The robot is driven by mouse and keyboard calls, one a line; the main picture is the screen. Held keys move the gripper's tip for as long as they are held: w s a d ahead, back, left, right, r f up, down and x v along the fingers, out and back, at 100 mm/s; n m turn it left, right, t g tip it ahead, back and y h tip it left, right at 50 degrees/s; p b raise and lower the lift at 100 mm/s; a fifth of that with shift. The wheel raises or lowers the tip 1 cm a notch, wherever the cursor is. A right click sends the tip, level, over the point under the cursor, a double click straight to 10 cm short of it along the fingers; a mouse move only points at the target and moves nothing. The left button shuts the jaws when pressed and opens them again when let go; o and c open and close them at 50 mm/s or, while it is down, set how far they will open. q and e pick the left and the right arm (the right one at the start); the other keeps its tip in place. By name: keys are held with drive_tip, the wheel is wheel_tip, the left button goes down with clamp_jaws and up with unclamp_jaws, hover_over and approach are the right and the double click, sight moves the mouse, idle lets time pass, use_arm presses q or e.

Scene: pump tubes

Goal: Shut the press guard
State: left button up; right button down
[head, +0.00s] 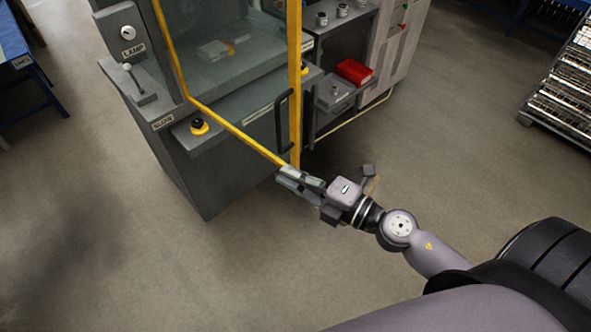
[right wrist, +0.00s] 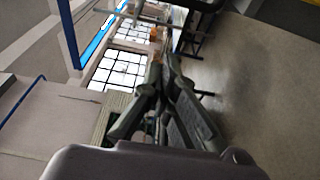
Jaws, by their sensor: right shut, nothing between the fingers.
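The press guard (head: 236,132) is a clear panel in a yellow frame on the grey press (head: 205,178) in the head view. It stands swung out from the press front, its free edge toward me. A black upright handle (head: 283,120) sits near that free edge. My right gripper (head: 284,174) is shut and empty at the guard's lower free corner, below the handle. I cannot tell whether it touches the frame. In the right wrist view, the closed fingers (right wrist: 158,72) show with nothing between them. My left gripper is not in view.
A yellow-based black button (head: 199,126) and a lever (head: 135,82) sit on the press front. A red box (head: 354,71) lies on the side bench at right. A rack (head: 564,85) stands far right. The floor (head: 120,270) in front is clear.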

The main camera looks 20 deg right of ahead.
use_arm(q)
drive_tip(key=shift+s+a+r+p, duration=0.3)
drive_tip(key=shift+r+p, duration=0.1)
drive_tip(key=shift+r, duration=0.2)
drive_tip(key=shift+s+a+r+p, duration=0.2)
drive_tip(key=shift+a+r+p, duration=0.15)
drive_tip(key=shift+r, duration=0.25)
use_arm(e)
drive_tip(key=w, duration=0.7)
drive_tip(key=shift+a, duration=0.25)
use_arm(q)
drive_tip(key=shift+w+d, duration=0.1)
